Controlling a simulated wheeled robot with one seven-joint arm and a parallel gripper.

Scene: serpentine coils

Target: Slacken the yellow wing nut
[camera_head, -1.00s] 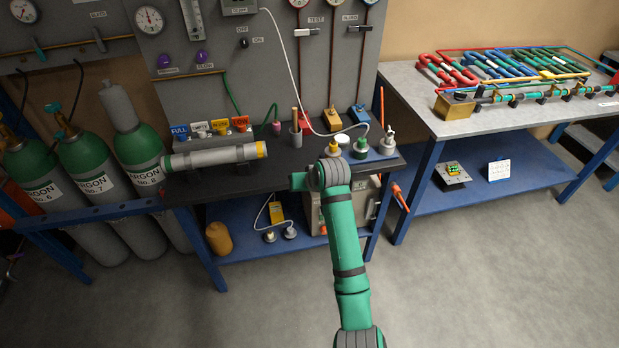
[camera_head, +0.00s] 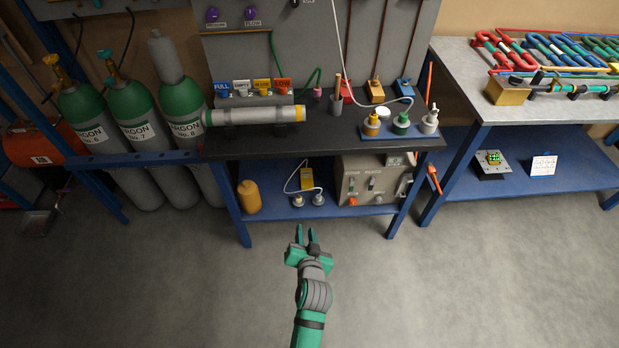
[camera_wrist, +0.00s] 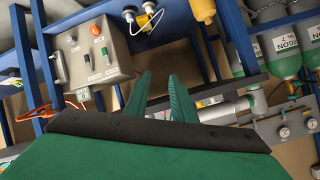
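I cannot make out a yellow wing nut for certain in either view. A small yellow fitting (camera_head: 58,72) sits on top of the left argon cylinder (camera_head: 84,110); its shape is too small to tell. My gripper (camera_head: 305,232) is in front of the blue lower shelf of the black-topped bench, over the floor, well apart from the cylinders. Its two green fingers stand apart with nothing between them, also in the wrist view (camera_wrist: 160,90).
The black bench top (camera_head: 330,140) carries a grey tube (camera_head: 255,115) and a blue bottle rack (camera_head: 375,132). A control box (camera_head: 365,183) and a yellow canister (camera_head: 249,197) stand on its lower shelf. A grey-topped table (camera_head: 465,85) stands right. The front floor is clear.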

